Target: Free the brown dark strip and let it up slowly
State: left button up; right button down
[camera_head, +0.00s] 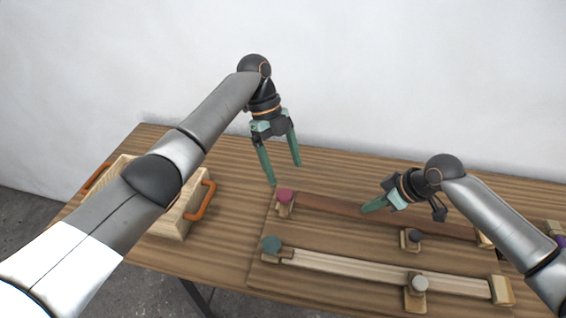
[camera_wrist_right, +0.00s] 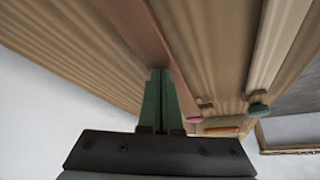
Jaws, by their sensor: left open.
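The brown dark strip (camera_head: 335,205) lies along the board on the table, and it also shows in the right wrist view (camera_wrist_right: 148,35). A wooden clamp with a crimson knob (camera_head: 285,195) is at its left end. A small block with a dark grey knob (camera_head: 414,236) stands at its near side, towards the right. My left gripper (camera_head: 284,174) is open and empty, pointing down above the crimson knob. My right gripper (camera_head: 372,206) has its fingers together at the middle of the strip. They look shut, with nothing visible between them; I cannot tell whether they touch the strip.
A pale strip (camera_head: 350,268) lies nearer, with a teal knob (camera_head: 271,244) at its left end and a light grey knob (camera_head: 419,284) further right. A wooden box with orange handles (camera_head: 200,202) stands at the left. A purple knob (camera_head: 560,241) is at the far right.

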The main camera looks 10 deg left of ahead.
jog(key=shift+r+p, duration=0.7)
jog(key=shift+r, duration=1.1)
jog(key=shift+r, duration=2.5)
